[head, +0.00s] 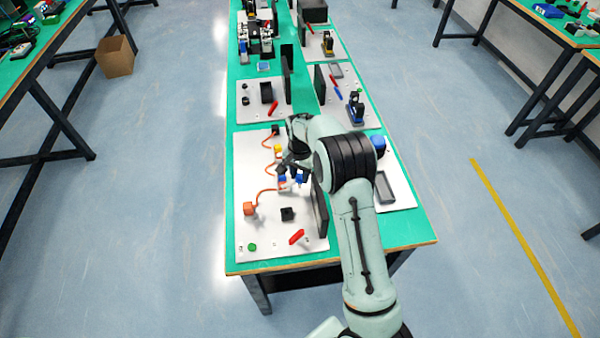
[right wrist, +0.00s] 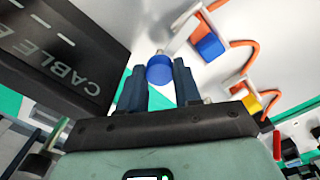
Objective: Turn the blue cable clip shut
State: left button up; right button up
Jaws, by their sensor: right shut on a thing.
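The blue cable clip (head: 282,181) is on the white board, beside the orange cable. In the right wrist view its blue block (right wrist: 208,45) sits by the cable, and a round blue knob (right wrist: 160,69) stands at the near end of a pale bar. My right gripper (head: 297,176) is over the clip. In the right wrist view its two dark fingers (right wrist: 158,80) are shut on the blue knob, one on each side. My arm and hand hide part of the clip in the head view. My left gripper is not in view.
A yellow clip (right wrist: 252,103) holds the cable farther along. A dark upright panel (right wrist: 60,55) lettered "CABLE" stands close beside my right gripper.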

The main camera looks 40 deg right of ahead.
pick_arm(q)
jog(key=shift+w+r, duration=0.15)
pick_arm(e)
jog(key=shift+m, duration=0.6)
